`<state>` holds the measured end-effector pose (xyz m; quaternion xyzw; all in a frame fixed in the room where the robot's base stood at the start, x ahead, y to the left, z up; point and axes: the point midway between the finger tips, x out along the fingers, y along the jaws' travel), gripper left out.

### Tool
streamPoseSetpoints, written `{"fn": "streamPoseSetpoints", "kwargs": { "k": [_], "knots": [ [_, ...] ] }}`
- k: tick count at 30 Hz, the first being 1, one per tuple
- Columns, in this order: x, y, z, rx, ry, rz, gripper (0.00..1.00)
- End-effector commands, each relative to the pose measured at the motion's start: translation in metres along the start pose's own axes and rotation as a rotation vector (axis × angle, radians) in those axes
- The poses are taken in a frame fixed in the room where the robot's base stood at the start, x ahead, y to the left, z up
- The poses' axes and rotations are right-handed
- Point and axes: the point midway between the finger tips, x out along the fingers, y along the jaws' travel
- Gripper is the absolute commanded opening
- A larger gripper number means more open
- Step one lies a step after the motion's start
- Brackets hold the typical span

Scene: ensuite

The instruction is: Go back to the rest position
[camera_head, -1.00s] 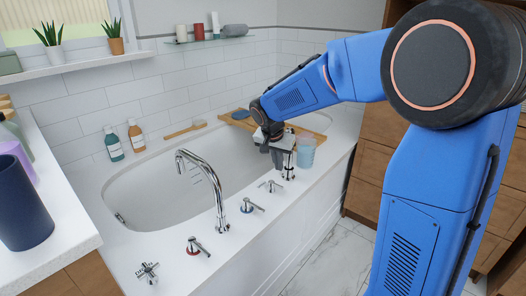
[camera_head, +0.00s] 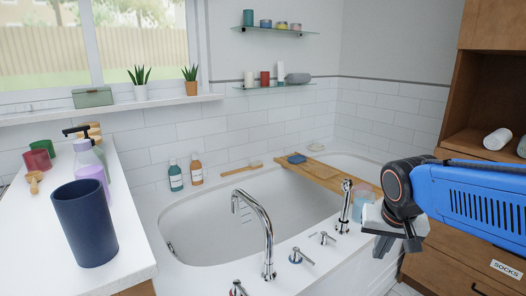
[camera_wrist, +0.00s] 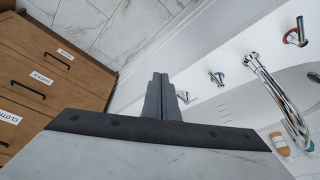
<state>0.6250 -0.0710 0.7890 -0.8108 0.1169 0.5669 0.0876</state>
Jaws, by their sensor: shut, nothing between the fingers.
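My gripper (camera_head: 384,250) is at the right of the head view, beside the bathtub's front right edge, with its fingers pointing down. In the wrist view its two dark fingers (camera_wrist: 160,80) are pressed together with nothing between them. The bathtub (camera_head: 215,255) lies to the left of the gripper. A translucent blue cup (camera_head: 363,197) stands just behind the gripper and is partly hidden by it. My blue arm comes in from the right edge.
A wooden board (camera_head: 325,175) spans the tub with a blue item (camera_head: 297,158) on it. Chrome taps (camera_head: 262,235) stand on the near rim. Wooden drawers (camera_head: 455,268) are at the right. A dark blue cup (camera_head: 85,222) stands on the left counter. Marble floor (camera_wrist: 95,25) shows in the wrist view.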

Motion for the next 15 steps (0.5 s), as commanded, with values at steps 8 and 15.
{"fn": "streamPoseSetpoints", "kwargs": {
  "k": [8, 15],
  "knots": [
    [-0.017, 0.024, 0.07, -0.139, 0.03, -0.055, 0.0],
    [-0.019, 0.035, 0.117, -0.243, 0.055, -0.09, 0.0]
  ]
}}
